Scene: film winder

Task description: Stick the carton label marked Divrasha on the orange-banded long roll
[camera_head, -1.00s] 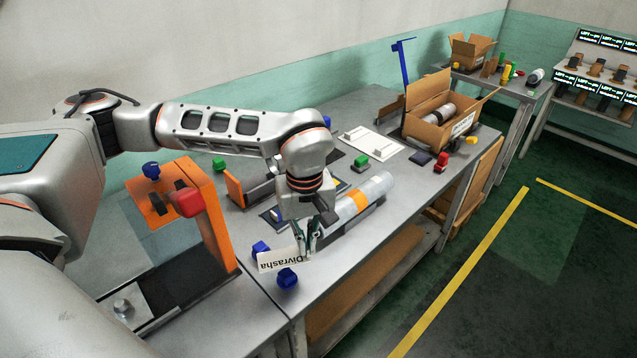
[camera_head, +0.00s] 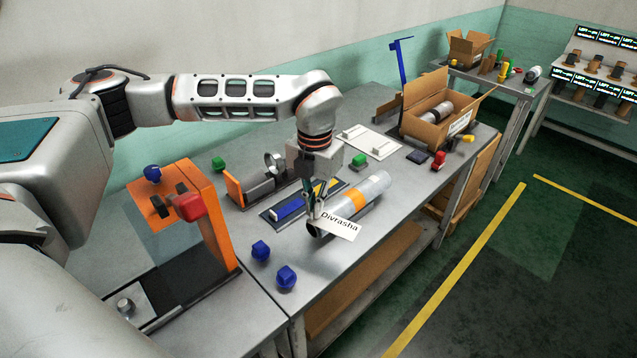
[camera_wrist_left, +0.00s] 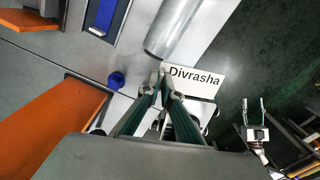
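The white label marked Divrasha (camera_head: 339,225) is held by its left edge in my left gripper (camera_head: 317,212), which is shut on it. In the wrist view the label (camera_wrist_left: 195,79) sticks out to the right of the fingertips (camera_wrist_left: 165,86), its print readable. The long roll (camera_head: 374,187), silver-grey with an orange band (camera_head: 356,201), lies on the table. The label covers part of its near end in the head view; I cannot tell if they touch. In the wrist view the roll (camera_wrist_left: 178,28) lies beyond the fingertips. My right gripper (camera_wrist_left: 255,108) shows there, open and empty, over the floor.
Blue knobs (camera_head: 287,276) stand near the table's front left. An orange stand with a red knob (camera_head: 190,206) is at left. A blue-and-black holder (camera_head: 289,208) lies behind the roll. An open carton (camera_head: 433,117) with rolls stands at the far end.

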